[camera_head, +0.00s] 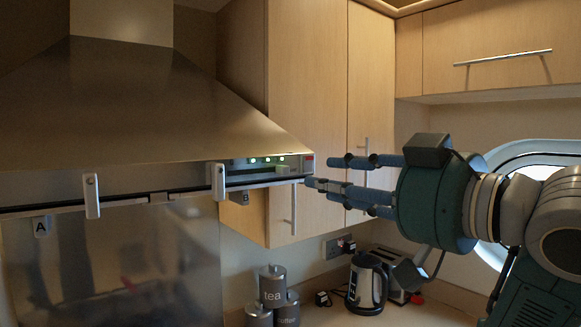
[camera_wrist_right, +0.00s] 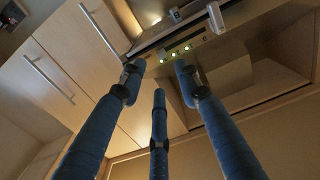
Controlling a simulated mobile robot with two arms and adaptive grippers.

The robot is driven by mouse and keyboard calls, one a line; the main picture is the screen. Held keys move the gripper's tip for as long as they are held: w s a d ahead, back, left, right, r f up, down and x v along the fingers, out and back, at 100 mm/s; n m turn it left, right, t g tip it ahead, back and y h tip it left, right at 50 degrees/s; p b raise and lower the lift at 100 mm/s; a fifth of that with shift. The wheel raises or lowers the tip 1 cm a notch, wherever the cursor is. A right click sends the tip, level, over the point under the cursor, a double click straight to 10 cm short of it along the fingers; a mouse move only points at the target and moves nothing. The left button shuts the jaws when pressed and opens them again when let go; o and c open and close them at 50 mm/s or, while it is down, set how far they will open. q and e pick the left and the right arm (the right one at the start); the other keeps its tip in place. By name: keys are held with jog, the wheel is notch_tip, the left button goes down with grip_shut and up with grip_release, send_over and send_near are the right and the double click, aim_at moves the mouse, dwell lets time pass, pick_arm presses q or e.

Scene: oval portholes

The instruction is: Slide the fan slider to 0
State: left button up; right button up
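The steel cooker hood (camera_head: 150,110) fills the left of the head view, with a rail along its front edge. Two pale upright handles, one at the left (camera_head: 91,195) and one at the right (camera_head: 217,181), sit on this rail. Three lit green lights (camera_head: 267,159) and a small red mark (camera_head: 308,160) show at its right end. My left gripper is not in view.
Wooden cabinets (camera_head: 305,90) with bar handles stand behind the hood and gripper. Below are a kettle (camera_head: 367,283), a toaster (camera_head: 400,272) and stacked canisters (camera_head: 272,287). Tags A (camera_head: 40,226) and B (camera_head: 245,198) hang by the rail. An oval porthole (camera_head: 490,245) is at the right.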

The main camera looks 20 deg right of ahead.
aim_at(286, 169)
jog(key=p+x, duration=0.1)
jog(key=x, duration=0.2)
jog(key=p+x, duration=0.2)
jog(key=x, duration=0.1)
jog(key=p+x, duration=0.1)
jog(key=x, duration=0.2)
jog(key=shift+w+a+r, duration=0.1)
jog(key=shift+r, duration=0.3)
jog(key=shift+w+a+f+p, duration=0.15)
jog(key=shift+w+p, duration=0.15)
jog(key=shift+w, duration=0.35)
grip_shut()
